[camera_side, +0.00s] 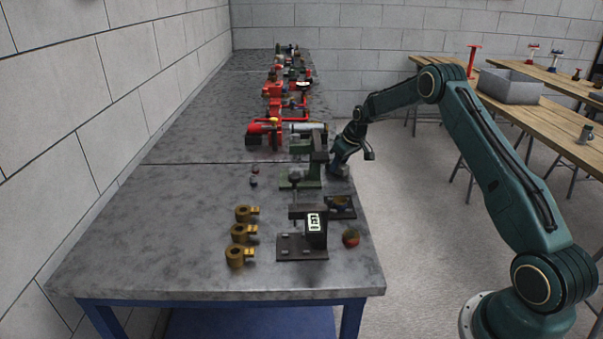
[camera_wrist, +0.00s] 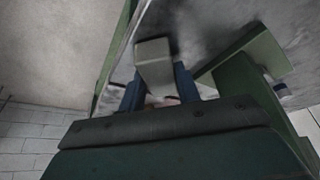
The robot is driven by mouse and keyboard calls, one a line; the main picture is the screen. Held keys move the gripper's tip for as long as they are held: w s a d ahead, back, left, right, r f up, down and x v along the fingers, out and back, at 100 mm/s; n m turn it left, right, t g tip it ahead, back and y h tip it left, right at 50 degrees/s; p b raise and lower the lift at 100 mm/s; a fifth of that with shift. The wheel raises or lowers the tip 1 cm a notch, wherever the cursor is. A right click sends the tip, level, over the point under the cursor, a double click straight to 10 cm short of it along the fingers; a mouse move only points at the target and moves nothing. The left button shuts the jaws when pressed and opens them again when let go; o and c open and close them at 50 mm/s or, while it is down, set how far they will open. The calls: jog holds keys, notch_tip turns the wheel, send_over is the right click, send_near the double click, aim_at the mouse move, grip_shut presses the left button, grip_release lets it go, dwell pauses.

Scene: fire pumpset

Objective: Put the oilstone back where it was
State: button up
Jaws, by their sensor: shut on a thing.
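My gripper (camera_side: 340,166) is at the right edge of the grey workbench, just right of the green stand. In the wrist view its two blue fingers (camera_wrist: 158,88) are shut on a grey rectangular block, which looks like the oilstone (camera_wrist: 154,62). The block sticks out past the fingertips, with the grey bench surface behind it. In the side view I cannot make out the block; the gripper hides it or it is too small. Whether it touches the bench is unclear.
The green stand (camera_side: 300,170) is close beside my gripper and shows at right in the wrist view (camera_wrist: 245,60). A red pump (camera_side: 270,128) stands behind. The bench's left side is clear.

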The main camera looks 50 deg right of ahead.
jog(key=o, duration=1)
jog(key=shift+f, duration=0.1)
jog(key=v, duration=1.2)
